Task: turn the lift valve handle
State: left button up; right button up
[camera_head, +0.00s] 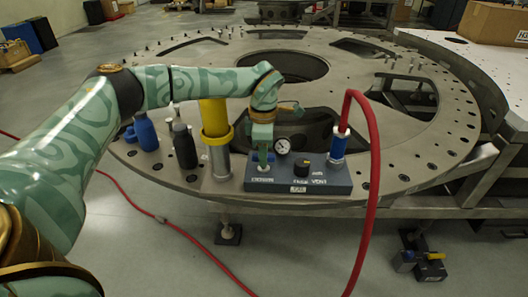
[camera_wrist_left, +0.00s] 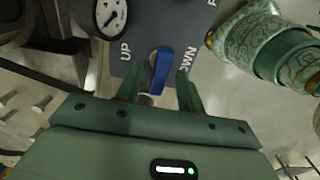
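The dark blue-grey valve box (camera_head: 335,183) sits on the near edge of the round metal plate. My left gripper (camera_head: 263,160) points down over the left part of this box. In the left wrist view the lift valve handle (camera_wrist_left: 161,70) is a small blue lever between the words UP and DOWN. The two green fingers of my left gripper (camera_wrist_left: 159,80) are apart, one on each side of the lever, with gaps visible. I cannot tell how deep the lever sits between them. In the head view the gripper hides the lever. My right gripper is not in view.
A pressure gauge (camera_head: 282,146), a black knob (camera_head: 301,166) and a red hose (camera_head: 374,150) on a blue fitting (camera_head: 338,143) are on the box. A yellow-topped cylinder (camera_head: 216,135) and dark bottles (camera_head: 184,147) stand left of it. The round plate (camera_head: 425,158) has large openings.

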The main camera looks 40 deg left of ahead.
pick_arm(q)
grip_shut()
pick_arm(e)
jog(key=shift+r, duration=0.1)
